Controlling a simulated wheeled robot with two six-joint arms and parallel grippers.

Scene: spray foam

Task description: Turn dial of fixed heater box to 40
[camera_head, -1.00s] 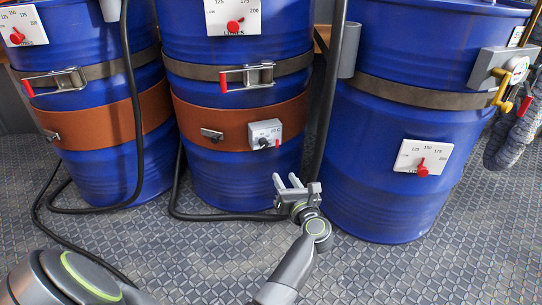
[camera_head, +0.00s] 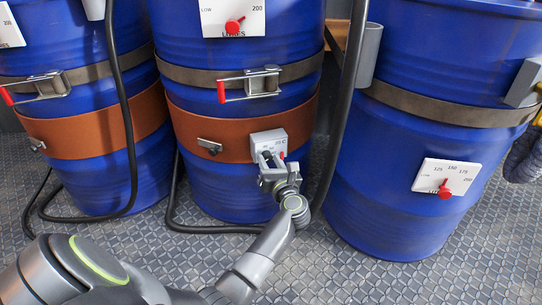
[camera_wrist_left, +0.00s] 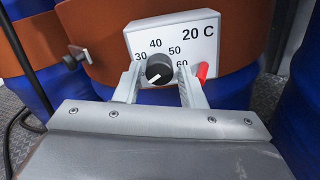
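The fixed heater box (camera_head: 268,139) is a pale box on the orange band of the middle blue drum. In the left wrist view the heater box (camera_wrist_left: 205,50) shows "20 C" and the marks 30, 40, 50 and 60. Its round black dial (camera_wrist_left: 158,66) has a white line pointing to the lower left. My left gripper (camera_head: 268,158) is in front of the box. In the left wrist view the left gripper (camera_wrist_left: 160,82) is open, one finger on each side of the dial, with gaps between. My right gripper is not in view.
A red part (camera_wrist_left: 202,72) sticks out at the right of the heater box, close beside the right finger. A black hose (camera_head: 345,100) runs down between the middle and right drums. Another dial plate (camera_head: 447,176) is on the right drum (camera_head: 440,55).

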